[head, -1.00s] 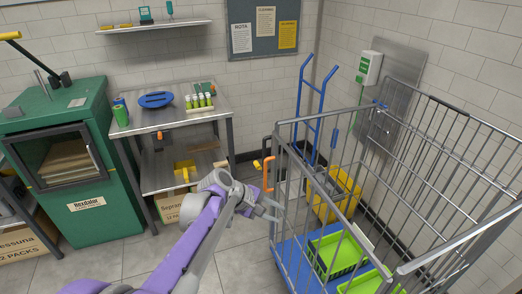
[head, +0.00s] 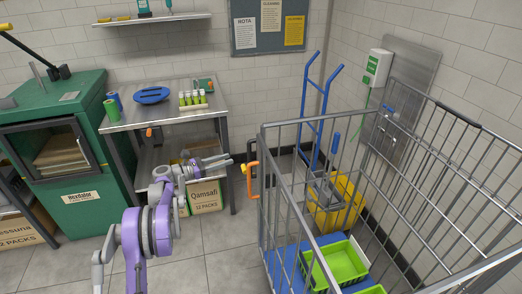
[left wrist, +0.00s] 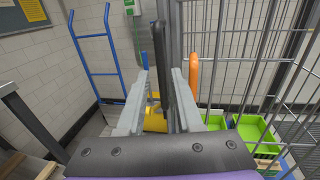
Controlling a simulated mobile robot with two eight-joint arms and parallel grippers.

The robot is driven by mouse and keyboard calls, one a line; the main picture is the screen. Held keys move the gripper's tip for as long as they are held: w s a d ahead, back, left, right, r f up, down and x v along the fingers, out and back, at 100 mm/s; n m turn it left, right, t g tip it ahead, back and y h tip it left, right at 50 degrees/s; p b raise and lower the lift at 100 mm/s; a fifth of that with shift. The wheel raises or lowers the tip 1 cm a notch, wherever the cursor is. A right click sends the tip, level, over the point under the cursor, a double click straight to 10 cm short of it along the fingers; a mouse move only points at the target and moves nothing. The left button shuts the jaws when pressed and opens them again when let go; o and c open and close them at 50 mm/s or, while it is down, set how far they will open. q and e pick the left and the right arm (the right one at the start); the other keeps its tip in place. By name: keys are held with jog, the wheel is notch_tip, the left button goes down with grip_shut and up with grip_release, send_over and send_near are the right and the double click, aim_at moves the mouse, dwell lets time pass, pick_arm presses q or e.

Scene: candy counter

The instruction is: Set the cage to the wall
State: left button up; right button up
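The cage (head: 300,121) is a tall grey wire trolley with a blue base, standing at the right in the head view. An orange handle (head: 252,182) is on its left side. My left gripper (head: 228,161) is left of the cage, pointing toward it, apart from it in the head view. In the left wrist view its two grey fingers (left wrist: 158,105) are spread, with a dark upright bar seen beyond and between them. The orange handle (left wrist: 194,72) shows just right of the fingers. The tiled wall (head: 400,22) is behind the cage. My right gripper is not in view.
A blue hand truck (head: 310,115) and a yellow bucket (head: 345,200) stand behind the cage. Green crates (head: 342,262) are inside it. A steel table (head: 160,116) and green cabinet (head: 60,165) are at the left. The floor (head: 215,262) between is clear.

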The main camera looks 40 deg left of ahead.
aim_at(249, 152)
pick_arm(q)
jog(key=p+x, duration=0.1)
jog(key=x, duration=0.9)
jog(key=shift+w+d, duration=0.15)
jog(key=shift+w, duration=0.1)
grip_shut()
dwell(1.1)
